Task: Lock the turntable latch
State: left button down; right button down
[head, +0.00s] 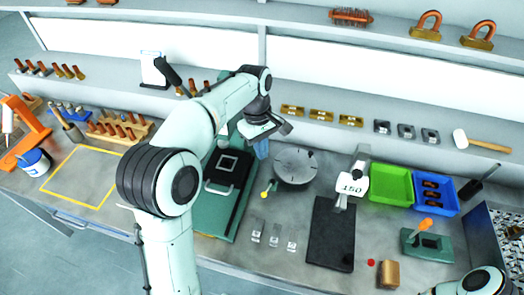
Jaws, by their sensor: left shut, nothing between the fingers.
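The turntable (295,165) is a round grey disc with small dark marks, lying on the bench right of the green machine base. A small lever with a yellow knob (266,191), which looks like the latch, sticks out at its lower left edge. My left gripper (272,131) is shut and empty, above and to the upper left of the turntable, apart from the yellow knob. My left arm crosses the middle of the view and hides part of the bench. Part of my right arm shows at the lower right; its gripper is not visible.
A green base with a framed plate (231,171) stands left of the turntable. A gauge marked 150 (352,187), a green tray (375,185) and a blue bin (450,203) stand to the right. Small metal pieces (273,240) and a dark mat (330,238) lie in front.

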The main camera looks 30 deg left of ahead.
aim_at(273, 181)
jog(key=k, duration=1)
